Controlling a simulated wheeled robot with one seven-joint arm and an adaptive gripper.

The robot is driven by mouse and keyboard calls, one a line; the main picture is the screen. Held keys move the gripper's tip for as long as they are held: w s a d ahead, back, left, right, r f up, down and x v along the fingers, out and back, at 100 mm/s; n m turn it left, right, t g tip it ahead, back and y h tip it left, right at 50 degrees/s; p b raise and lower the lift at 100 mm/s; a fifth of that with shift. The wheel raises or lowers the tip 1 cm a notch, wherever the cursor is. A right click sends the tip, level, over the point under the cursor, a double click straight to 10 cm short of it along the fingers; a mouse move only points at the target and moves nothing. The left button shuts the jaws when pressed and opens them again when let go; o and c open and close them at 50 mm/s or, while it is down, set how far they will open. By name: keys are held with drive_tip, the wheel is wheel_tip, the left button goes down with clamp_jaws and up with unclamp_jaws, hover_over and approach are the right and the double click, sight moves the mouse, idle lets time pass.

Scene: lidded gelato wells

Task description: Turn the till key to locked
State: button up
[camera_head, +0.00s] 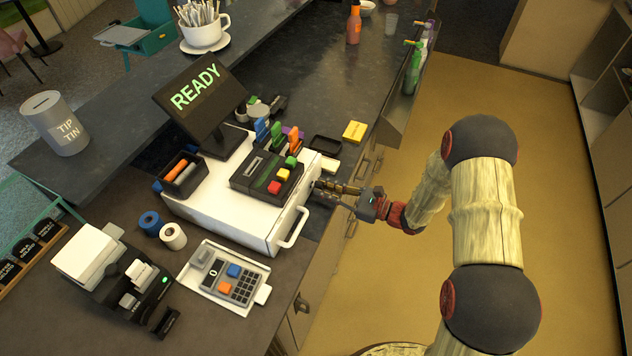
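The till (228,217) is a white box on the dark counter, with a black screen (201,97) reading READY in green. A white handle (292,228) sticks out from its front. My gripper (322,187) points left at the right end of the till's front, its dark fingertips at or very close to the till. The till key is not distinguishable; the fingers and the small scale hide that spot. I cannot tell whether the fingers are open or shut on something, or which way the key is turned.
A black keypad block (266,172) with coloured buttons sits on the till. A card terminal (226,277), a printer (115,274) and tape rolls (173,236) stand nearby. A yellow box (354,131) is behind my gripper. The floor (390,270) right of the counter is clear around my arm.

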drive_tip(key=shift+o, duration=0.6)
drive_tip(key=shift+s+d, duration=0.1)
drive_tip(key=shift+d, duration=0.3)
drive_tip(key=shift+v, duration=2.6)
